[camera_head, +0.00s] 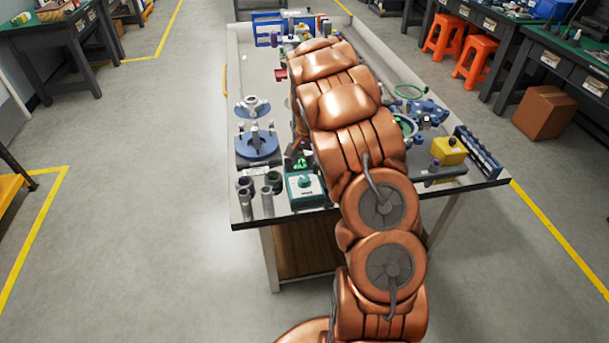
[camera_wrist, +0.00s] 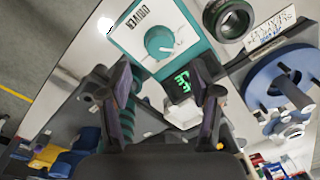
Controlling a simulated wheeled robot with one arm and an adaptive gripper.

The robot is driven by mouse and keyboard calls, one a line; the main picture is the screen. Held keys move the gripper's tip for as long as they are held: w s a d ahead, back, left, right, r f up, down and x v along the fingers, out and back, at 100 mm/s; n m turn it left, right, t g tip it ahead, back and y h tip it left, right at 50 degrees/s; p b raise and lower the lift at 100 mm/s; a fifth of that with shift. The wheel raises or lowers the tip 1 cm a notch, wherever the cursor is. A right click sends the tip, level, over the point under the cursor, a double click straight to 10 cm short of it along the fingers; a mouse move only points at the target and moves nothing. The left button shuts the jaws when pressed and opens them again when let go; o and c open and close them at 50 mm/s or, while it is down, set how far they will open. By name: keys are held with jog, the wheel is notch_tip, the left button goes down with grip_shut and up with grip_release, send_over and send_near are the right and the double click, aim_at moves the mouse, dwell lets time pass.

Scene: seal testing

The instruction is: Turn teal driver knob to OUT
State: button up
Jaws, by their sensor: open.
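The teal driver knob (camera_wrist: 160,41) sits on the white face of a teal-edged box (camera_wrist: 133,22) labelled DRIVER, which appears upside down in the wrist view. In the head view the knob (camera_head: 305,181) is at the table's front edge, left of my arm. I cannot clearly read its pointer or an OUT mark. My gripper (camera_wrist: 162,72) is open, its two dark fingers apart with nothing held between them. In the wrist view the knob shows beyond the gap between the fingertips. In the head view my gripper is hidden.
Metal cylinders (camera_head: 267,204) and a blue round fixture (camera_head: 257,148) stand left of the box. A dark ring part (camera_wrist: 212,18) is close to the box in the wrist view. A yellow block (camera_head: 448,151) and blue rack (camera_head: 478,155) are at the right.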

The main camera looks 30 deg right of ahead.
aim_at(305, 178)
jog(key=shift+w+f+p, duration=0.1)
jog(key=shift+f+p, duration=0.75)
jog(key=shift+f, duration=2.1)
jog(key=shift+c, duration=0.3)
jog(key=shift+a, duration=0.1)
jog(key=c, duration=1.1)
